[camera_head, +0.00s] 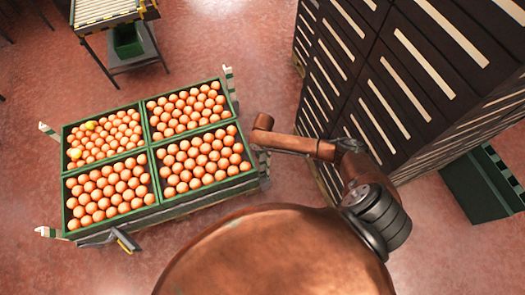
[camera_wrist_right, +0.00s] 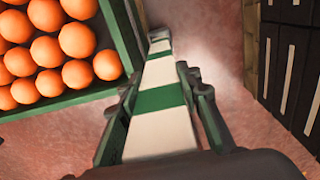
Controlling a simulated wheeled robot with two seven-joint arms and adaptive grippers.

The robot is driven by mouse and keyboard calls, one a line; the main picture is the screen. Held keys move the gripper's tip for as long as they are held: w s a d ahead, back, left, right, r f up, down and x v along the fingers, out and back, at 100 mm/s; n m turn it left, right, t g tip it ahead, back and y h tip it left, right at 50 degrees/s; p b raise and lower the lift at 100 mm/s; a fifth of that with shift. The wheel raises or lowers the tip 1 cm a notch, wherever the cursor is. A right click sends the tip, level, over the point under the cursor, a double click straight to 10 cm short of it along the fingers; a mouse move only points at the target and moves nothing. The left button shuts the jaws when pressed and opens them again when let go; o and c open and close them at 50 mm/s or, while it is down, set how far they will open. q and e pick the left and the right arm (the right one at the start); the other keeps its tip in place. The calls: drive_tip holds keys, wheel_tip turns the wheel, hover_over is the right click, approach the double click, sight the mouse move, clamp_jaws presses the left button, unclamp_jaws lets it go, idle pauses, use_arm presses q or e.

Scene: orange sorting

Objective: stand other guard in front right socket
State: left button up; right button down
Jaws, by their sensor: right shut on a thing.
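The guard (camera_wrist_right: 160,70), a white bar with green bands, runs between the fingers of my right gripper (camera_wrist_right: 160,88) in the right wrist view. The gripper is shut on it. The guard's far end lies close beside the crate's outer corner; I cannot tell whether it sits in a socket. In the head view my right gripper (camera_head: 262,160) is at the front right corner of the crate stand, partly hidden by its arm. Other striped guards show at the back right (camera_head: 229,82), back left (camera_head: 48,131) and front left (camera_head: 48,232) corners. My left gripper is not recognisable in view.
Several green crates (camera_head: 152,165) of oranges fill the stand, with a few yellowish fruits at the back left. A roller table (camera_head: 105,12) stands at the back left, and a green bin (camera_head: 480,185) at the far right.

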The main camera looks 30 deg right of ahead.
sight(263, 160)
drive_tip(key=shift+f+b, duration=2)
drive_tip(key=shift+f, duration=1.6)
use_arm(q)
drive_tip(key=shift+w+d+f+b, duration=0.1)
drive_tip(key=shift+w+f+b, duration=0.15)
drive_tip(key=shift+f, duration=0.4)
drive_tip(key=shift+w+d+f+b, duration=0.15)
drive_tip(key=shift+w+f, duration=0.15)
drive_tip(key=shift+f, duration=0.35)
drive_tip(key=shift+w+f+b, duration=0.2)
drive_tip(key=shift+w+f, duration=0.05)
drive_tip(key=shift+f, duration=0.4)
use_arm(e)
drive_tip(key=shift+f, duration=0.85)
drive_tip(key=c, duration=1.3)
unclamp_jaws()
use_arm(q)
drive_tip(key=shift+w, duration=0.1)
